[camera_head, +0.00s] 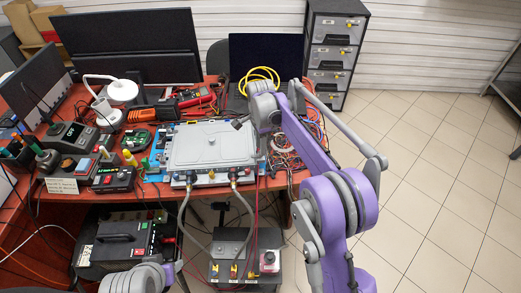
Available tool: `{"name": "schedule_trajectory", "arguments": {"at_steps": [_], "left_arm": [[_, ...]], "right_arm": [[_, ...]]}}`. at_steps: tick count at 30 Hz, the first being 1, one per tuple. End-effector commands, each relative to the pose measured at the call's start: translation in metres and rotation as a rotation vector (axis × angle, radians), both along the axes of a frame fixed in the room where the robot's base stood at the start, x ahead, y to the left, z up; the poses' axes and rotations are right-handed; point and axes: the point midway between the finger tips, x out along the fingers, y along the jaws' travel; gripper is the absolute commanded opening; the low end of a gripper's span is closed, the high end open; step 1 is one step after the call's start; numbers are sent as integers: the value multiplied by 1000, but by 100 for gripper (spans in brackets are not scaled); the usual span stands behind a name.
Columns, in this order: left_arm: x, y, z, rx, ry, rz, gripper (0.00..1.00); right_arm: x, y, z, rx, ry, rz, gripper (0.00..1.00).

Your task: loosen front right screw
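A flat grey metal unit (208,148) lies on the blue mat (153,152) near the front of the red-brown desk. Hose connections sit along its front edge, and two coolant hoses (240,197) hang down from there. The screws are too small to make out. My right arm comes in from the right, and its gripper (239,124) is above the unit's back right part, apart from the front right corner. Its fingers are small and dark here, so whether they are open or shut is unclear. Only a piece of my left arm shows at the bottom left; its gripper is out of view.
A black box with terminals (245,262) and a power unit (122,240) stand below the desk front. Tangled cables (287,160) lie right of the unit. Several small tools and devices crowd the left; a drawer cabinet (336,50) stands behind. Floor at right is clear.

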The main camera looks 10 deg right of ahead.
Motion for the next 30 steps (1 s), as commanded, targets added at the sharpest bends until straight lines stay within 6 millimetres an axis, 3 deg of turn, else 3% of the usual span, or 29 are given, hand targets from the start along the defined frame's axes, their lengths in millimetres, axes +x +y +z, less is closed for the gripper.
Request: {"name": "schedule_trajectory", "arguments": {"at_steps": [6,15,22,30], "left_arm": [[0,0,-1,0,0,0,50],[0,0,-1,0,0,0,50],[0,0,-1,0,0,0,50],[0,0,-1,0,0,0,50]], "right_arm": [[0,0,-20,0,0,0,37],[0,0,-22,0,0,0,37],[0,0,-22,0,0,0,0],[0,0,-22,0,-1,3,0]]}}
